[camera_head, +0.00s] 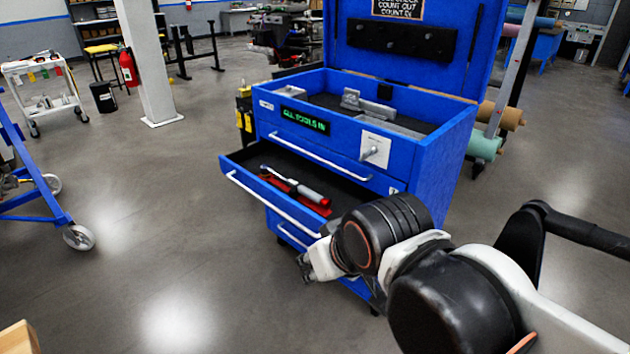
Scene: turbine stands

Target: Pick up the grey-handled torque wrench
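The grey-handled torque wrench (312,194) lies in the open drawer (237,172) of the blue tool chest. My gripper (304,267) is in front of the chest, below and apart from the drawer's front edge. It is small and partly hidden by my wrist, so I cannot tell whether its fingers are open or shut. No object shows in it.
The blue tool chest (440,165) has an open top tray with grey parts (352,99) and a raised lid (345,60). The drawer's white handle bar (275,205) runs along its front. A blue wheeled frame (42,190) stands at the left. The floor between is clear.

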